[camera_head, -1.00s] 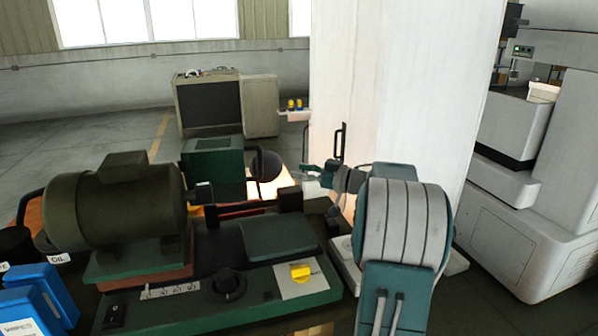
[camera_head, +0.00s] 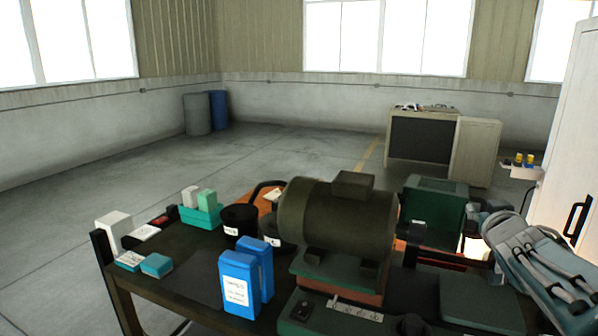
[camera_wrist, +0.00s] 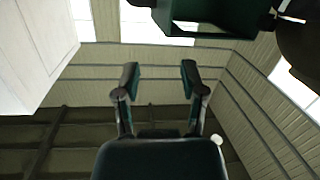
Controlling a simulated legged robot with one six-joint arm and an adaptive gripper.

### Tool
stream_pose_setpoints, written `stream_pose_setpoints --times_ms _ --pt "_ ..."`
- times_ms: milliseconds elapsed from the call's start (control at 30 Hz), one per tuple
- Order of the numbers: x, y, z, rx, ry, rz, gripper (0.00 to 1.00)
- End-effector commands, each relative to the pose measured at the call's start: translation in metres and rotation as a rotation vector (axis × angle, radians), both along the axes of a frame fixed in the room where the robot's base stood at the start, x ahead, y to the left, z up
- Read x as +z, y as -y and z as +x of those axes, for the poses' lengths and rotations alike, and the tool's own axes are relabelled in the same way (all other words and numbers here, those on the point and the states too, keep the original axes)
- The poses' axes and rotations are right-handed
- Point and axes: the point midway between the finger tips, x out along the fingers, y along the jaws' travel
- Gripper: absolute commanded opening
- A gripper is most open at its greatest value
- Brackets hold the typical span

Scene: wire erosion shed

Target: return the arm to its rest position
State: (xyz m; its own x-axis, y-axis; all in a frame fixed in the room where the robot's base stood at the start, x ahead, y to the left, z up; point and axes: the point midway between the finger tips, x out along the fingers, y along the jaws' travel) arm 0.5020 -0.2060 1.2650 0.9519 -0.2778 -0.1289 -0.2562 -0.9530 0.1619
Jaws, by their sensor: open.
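My gripper (camera_wrist: 159,80) shows in the wrist view with its two dark, teal-padded fingers spread apart and nothing between them. My arm (camera_head: 540,262), grey and teal, is at the right edge of the head view, beside the green-based machine. The machine's dark olive motor (camera_head: 338,215) stands left of the arm. A dark green box (camera_wrist: 205,15) is at the top of the wrist view, apart from the fingers.
The workbench holds two blue boxes (camera_head: 238,282), a black pot (camera_head: 240,218) and a teal tray (camera_head: 201,216). A cabinet (camera_head: 480,150) is behind. The floor at left is open.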

Motion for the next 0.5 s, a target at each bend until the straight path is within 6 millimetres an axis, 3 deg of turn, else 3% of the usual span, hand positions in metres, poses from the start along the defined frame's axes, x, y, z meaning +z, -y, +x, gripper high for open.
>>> stream_pose_setpoints --times_ms 33,167,367,500 --pt "-0.003 -0.018 -0.013 -0.024 -0.041 0.014 0.54" --pt "-0.028 -0.053 -0.052 -0.079 -0.188 0.068 0.54" --pt "-0.082 -0.117 -0.127 -0.060 -0.472 0.164 0.54" --pt "-0.123 -0.165 -0.187 0.028 -0.691 0.223 0.54"
